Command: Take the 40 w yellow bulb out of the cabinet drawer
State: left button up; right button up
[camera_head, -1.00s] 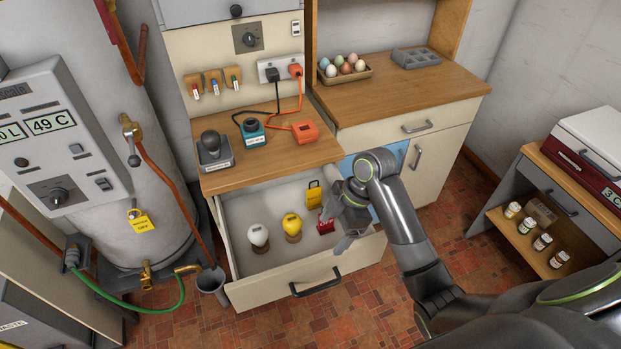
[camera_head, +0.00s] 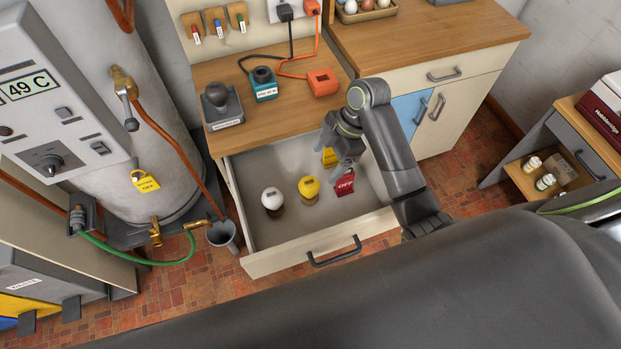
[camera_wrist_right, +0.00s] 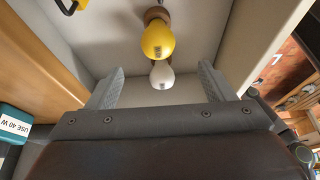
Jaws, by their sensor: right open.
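The yellow bulb (camera_head: 309,186) stands in the open cabinet drawer (camera_head: 262,228), in a brown base. In the right wrist view the yellow bulb (camera_wrist_right: 158,40) shows dark print too small to read. A white bulb (camera_head: 271,198) stands to its left; in the wrist view this white bulb (camera_wrist_right: 162,76) appears just below the yellow one. My right gripper (camera_head: 338,158) is over the drawer, to the right of the yellow bulb and apart from it. Its jaws (camera_wrist_right: 160,72) are open and empty, facing both bulbs. My left gripper is out of view.
The countertop (camera_head: 234,74) above holds a stamp-like device (camera_head: 219,101), a teal block (camera_head: 264,84) and an orange block (camera_head: 322,82).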

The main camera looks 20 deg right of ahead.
aim_at(305, 184)
jog(key=x, duration=0.4)
jog(key=shift+w, duration=0.1)
jog(key=x, duration=0.8)
jog(key=shift+a+f, duration=0.1)
jog(key=shift+f, duration=0.25)
jog(key=shift+a+f, duration=0.15)
jog(key=shift+f, duration=0.5)
jog(key=c, duration=1)
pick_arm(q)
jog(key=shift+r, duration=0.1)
pick_arm(e)
jog(key=shift+c, duration=0.2)
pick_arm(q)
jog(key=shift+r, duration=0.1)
